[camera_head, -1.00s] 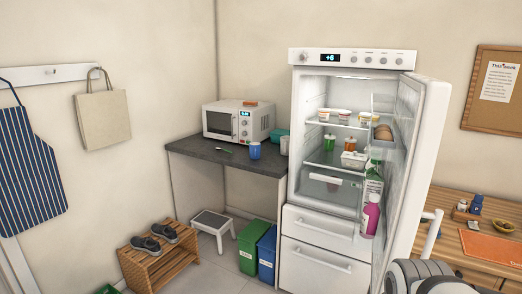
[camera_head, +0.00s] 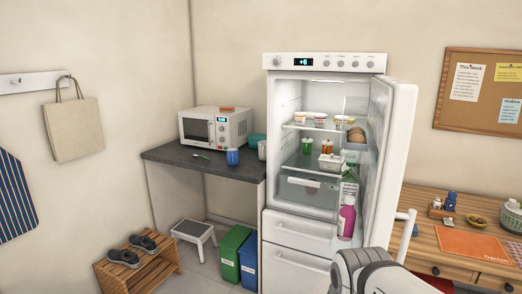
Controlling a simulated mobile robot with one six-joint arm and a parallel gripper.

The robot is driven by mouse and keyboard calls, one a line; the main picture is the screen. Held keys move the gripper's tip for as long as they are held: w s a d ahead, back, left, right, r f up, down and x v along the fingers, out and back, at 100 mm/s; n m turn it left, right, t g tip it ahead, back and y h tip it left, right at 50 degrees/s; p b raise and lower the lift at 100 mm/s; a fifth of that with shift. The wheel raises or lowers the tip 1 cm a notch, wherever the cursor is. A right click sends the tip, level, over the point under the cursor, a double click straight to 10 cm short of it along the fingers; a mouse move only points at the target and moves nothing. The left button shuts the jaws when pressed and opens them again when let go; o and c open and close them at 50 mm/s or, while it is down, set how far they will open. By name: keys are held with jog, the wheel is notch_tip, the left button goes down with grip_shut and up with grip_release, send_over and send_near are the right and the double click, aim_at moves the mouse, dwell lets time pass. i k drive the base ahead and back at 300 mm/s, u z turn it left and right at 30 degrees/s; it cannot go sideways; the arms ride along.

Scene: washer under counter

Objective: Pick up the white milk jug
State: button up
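A white vessel (camera_head: 262,149), which may be the milk jug, stands at the right end of the dark counter, beside the fridge. Its right side is cut off by the fridge, so I cannot tell its full shape. It is to the right of a blue cup (camera_head: 232,157). A white carton with green print (camera_head: 349,187) and a magenta bottle (camera_head: 346,219) show in the open fridge's door area. A grey and white part of my arm shows at the bottom right, in front of the fridge door. My gripper is not in view.
The fridge (camera_head: 325,62) stands open, its door (camera_head: 398,150) swung out to the right. A microwave (camera_head: 214,127) and a teal bowl (camera_head: 258,140) are on the counter (camera_head: 185,156). Green (camera_head: 231,256) and blue bins, a step stool (camera_head: 193,231) and a shoe rack (camera_head: 139,262) stand below.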

aim_at(262, 145)
jog(key=i, duration=0.85)
jog(key=u, duration=0.05)
